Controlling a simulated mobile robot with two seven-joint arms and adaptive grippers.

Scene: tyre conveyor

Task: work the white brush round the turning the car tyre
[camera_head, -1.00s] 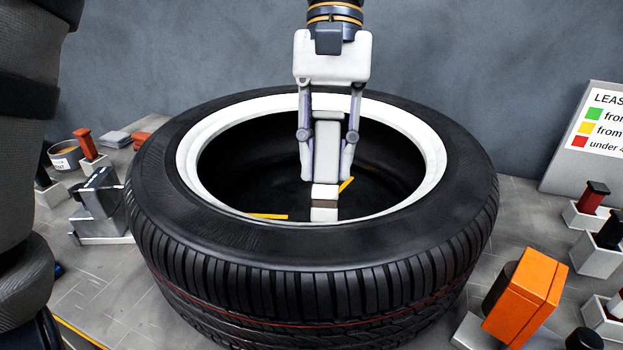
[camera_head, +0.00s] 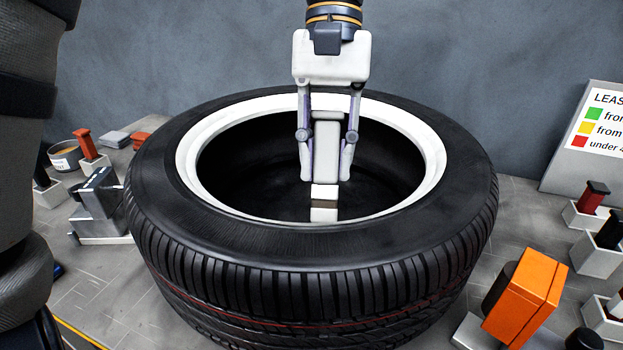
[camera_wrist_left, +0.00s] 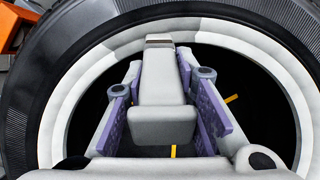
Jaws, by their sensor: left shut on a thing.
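The car tyre (camera_head: 220,245) lies flat, black with a white inner ring (camera_head: 188,150) and a dark hollow middle. My left gripper (camera_head: 326,178) reaches down from the top over the opening. It is shut on the white brush (camera_head: 327,145), whose block sits between the two fingers. The brush's pale lower end is at the near inner edge of the ring; I cannot tell if it presses on it. In the left wrist view the brush (camera_wrist_left: 162,92) lies between the purple-lined fingers, its far end over the white ring (camera_wrist_left: 215,28). My right gripper is not in view.
An orange box (camera_head: 525,290) stands close at the tyre's right. Several stamp-like blocks in pale holders (camera_head: 587,213) stand farther right, below a colour-key sign (camera_head: 597,135). A grey metal device (camera_head: 98,205), a tin (camera_head: 66,156) and a red-handled block (camera_head: 86,145) are at the left.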

